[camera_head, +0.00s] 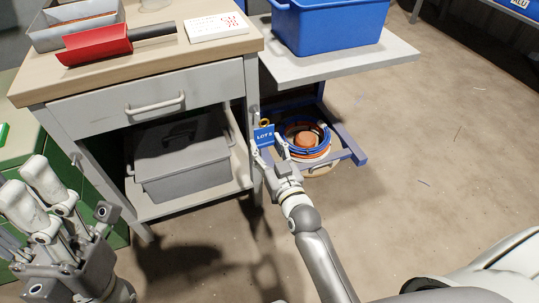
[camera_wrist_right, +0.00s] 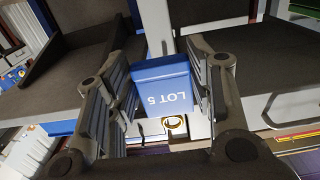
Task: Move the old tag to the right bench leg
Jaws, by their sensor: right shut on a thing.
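A blue tag (camera_head: 264,136) marked "LOT 5" is held between the fingertips of my right gripper (camera_head: 267,147), just right of the grey right bench leg (camera_head: 252,106). In the right wrist view the tag (camera_wrist_right: 161,88) sits between the two finger pads of my right gripper (camera_wrist_right: 160,90). A brass ring (camera_wrist_right: 175,124) shows at the tag's edge, and it also shows above the tag in the head view (camera_head: 264,124). Whether the tag touches the leg cannot be told. My left gripper (camera_head: 34,182) is at the far left, away from the tag; its fingertip gap is unclear.
A blue bin (camera_head: 330,25) stands on the side shelf (camera_head: 345,62) above my right gripper. Coiled cables (camera_head: 321,150) lie within a blue frame (camera_head: 352,145) just right of the tag. A grey lidded box (camera_head: 180,170) fills the lower bench shelf. The floor at right is clear.

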